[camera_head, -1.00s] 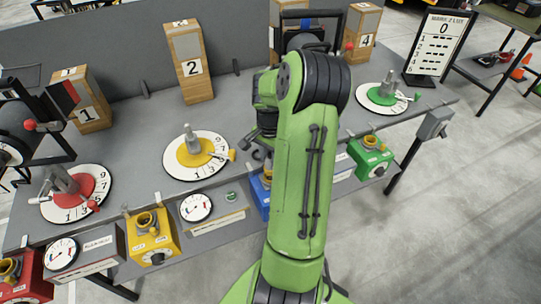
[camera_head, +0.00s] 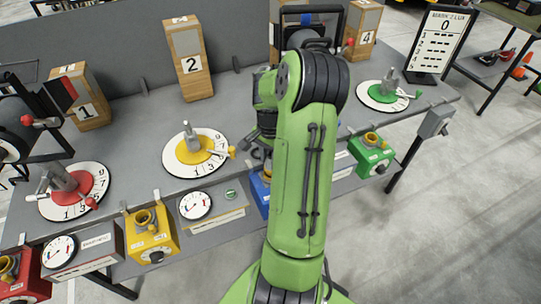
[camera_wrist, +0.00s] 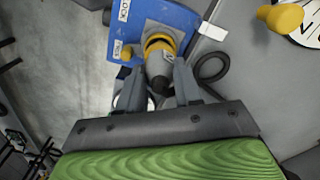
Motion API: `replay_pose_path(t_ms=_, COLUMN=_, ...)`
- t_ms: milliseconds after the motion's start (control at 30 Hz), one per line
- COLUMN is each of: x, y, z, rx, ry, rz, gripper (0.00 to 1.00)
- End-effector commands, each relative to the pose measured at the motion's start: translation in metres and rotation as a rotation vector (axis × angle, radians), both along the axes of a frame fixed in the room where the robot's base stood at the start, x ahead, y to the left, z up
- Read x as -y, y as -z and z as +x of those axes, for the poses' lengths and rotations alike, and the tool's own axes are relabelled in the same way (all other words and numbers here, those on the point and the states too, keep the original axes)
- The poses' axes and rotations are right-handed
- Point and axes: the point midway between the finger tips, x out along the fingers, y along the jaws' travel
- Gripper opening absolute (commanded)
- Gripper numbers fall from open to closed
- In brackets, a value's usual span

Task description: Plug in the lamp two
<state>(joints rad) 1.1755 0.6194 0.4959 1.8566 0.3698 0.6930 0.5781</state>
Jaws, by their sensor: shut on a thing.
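My gripper (camera_wrist: 158,88) is shut on a grey plug (camera_wrist: 158,74) in the wrist view. The plug is lined up with the yellow socket (camera_wrist: 160,40) on the blue box (camera_wrist: 160,14) and appears to touch it; how deep it sits I cannot tell. A dark cable (camera_wrist: 213,68) curls beside it at the right. In the head view the blue box (camera_head: 259,188) is mostly behind my arm, and my gripper is hidden. A wooden block marked 2 (camera_head: 188,58) stands at the back of the table.
A yellow socket box (camera_head: 151,236) is left of the blue one and a green one (camera_head: 371,155) is right. Dials, such as the yellow dial (camera_head: 195,153), lie on the grey table (camera_head: 130,130). A black-framed lamp (camera_head: 20,130) stands at the left.

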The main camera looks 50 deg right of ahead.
Motion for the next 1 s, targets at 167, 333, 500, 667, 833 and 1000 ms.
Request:
replay_pose_path(t_ms=167, x=0.000, y=0.004, z=0.000, rx=0.000, ry=0.000, rz=0.000, gripper=0.00)
replay_pose_path(t_ms=333, x=0.000, y=0.007, z=0.000, rx=0.000, ry=0.000, rz=0.000, gripper=0.00)
replay_pose_path(t_ms=500, x=0.000, y=0.010, z=0.000, rx=0.000, ry=0.000, rz=0.000, gripper=0.00)
replay_pose_path(t_ms=667, x=0.000, y=0.013, z=0.000, rx=0.000, ry=0.000, rz=0.000, gripper=0.00)
replay_pose_path(t_ms=833, x=0.000, y=0.016, z=0.000, rx=0.000, ry=0.000, rz=0.000, gripper=0.00)
replay_pose_path(t_ms=1000, x=0.000, y=0.019, z=0.000, rx=0.000, ry=-0.001, rz=0.001, gripper=0.00)
